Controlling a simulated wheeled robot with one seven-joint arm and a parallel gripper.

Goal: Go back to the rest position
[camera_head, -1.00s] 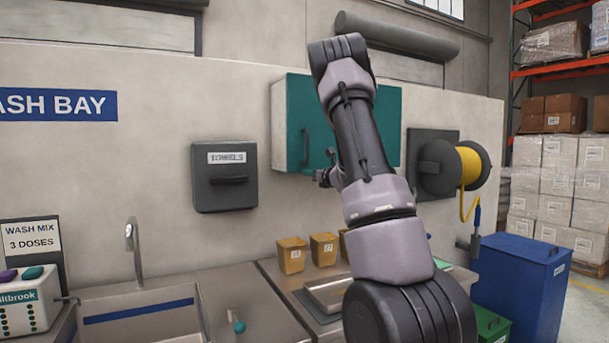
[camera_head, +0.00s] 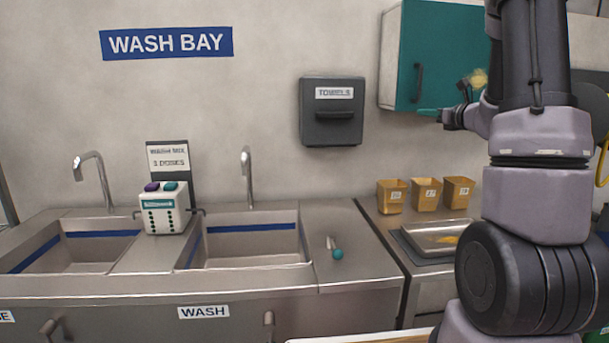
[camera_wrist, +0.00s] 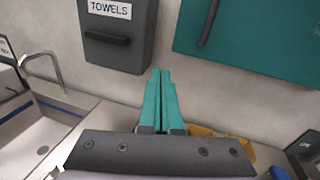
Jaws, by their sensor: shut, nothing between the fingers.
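My gripper (camera_wrist: 162,75) has two long teal fingers lying side by side, shut and empty in the wrist view. It points toward the wall between the towel dispenser and the teal cabinet. In the head view my gripper (camera_head: 426,112) shows at the right, just below the teal cabinet, at the end of my raised arm. It holds nothing and looks apart from the wall and the counter. Part of its body is hidden behind my arm.
The dark towel dispenser (camera_head: 331,111) and teal cabinet (camera_head: 440,55) hang close to my gripper. Below are several tan bins (camera_head: 426,195), a metal tray (camera_head: 425,243), the wash sink (camera_head: 250,243) and a faucet (camera_head: 247,178).

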